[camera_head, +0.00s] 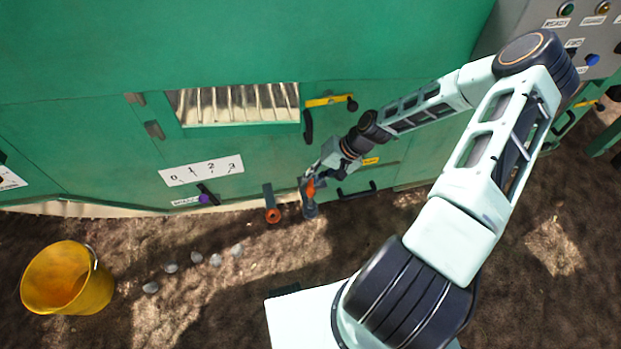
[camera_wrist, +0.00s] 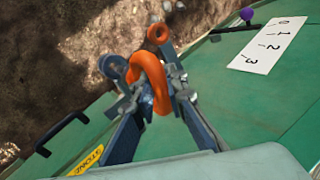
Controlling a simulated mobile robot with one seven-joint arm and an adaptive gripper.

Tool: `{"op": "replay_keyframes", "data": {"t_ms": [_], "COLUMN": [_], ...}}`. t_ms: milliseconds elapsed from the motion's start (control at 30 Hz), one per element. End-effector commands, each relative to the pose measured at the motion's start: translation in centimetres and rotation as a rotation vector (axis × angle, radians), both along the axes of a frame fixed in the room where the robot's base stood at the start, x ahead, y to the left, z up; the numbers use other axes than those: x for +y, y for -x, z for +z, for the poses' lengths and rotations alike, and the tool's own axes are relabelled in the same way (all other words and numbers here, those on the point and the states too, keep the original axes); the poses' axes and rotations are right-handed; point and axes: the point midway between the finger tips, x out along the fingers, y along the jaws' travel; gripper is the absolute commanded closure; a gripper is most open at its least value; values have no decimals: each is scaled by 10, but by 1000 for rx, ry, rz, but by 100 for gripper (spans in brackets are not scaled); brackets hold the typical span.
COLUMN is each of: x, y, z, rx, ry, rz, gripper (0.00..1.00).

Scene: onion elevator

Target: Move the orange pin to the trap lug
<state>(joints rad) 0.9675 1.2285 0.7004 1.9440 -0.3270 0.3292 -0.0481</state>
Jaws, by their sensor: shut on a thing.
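The orange pin (camera_wrist: 150,72) is a bent, hook-like loop between the two fingers of my gripper (camera_wrist: 156,98) in the wrist view. My gripper is shut on it. In the head view the pin (camera_head: 311,189) is a small orange patch at my gripper (camera_head: 313,184), low in front of the green panel. A grey-blue lug with a round end (camera_wrist: 113,67) is close beside the pin; it also shows just below my gripper in the head view (camera_head: 310,211). I cannot tell whether the pin passes through it. No label marks it as the trap lug.
A green bar with an orange ring end (camera_head: 272,215) juts out left of my gripper. A black handle (camera_head: 358,188) is to the right. A yellow STONE label (camera_wrist: 86,161) shows in the wrist view. Several stones (camera_head: 196,258) and a yellow bucket (camera_head: 68,279) are on the soil.

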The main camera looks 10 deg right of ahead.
Motion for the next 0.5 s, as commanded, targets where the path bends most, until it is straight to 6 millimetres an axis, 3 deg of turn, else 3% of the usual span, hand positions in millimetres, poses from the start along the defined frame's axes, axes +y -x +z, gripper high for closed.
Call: {"op": "replay_keyframes", "data": {"t_ms": [500], "x": [0], "y": [0], "z": [-22], "rx": [-1], "ry": [0], "rz": [-1], "gripper": [100]}}
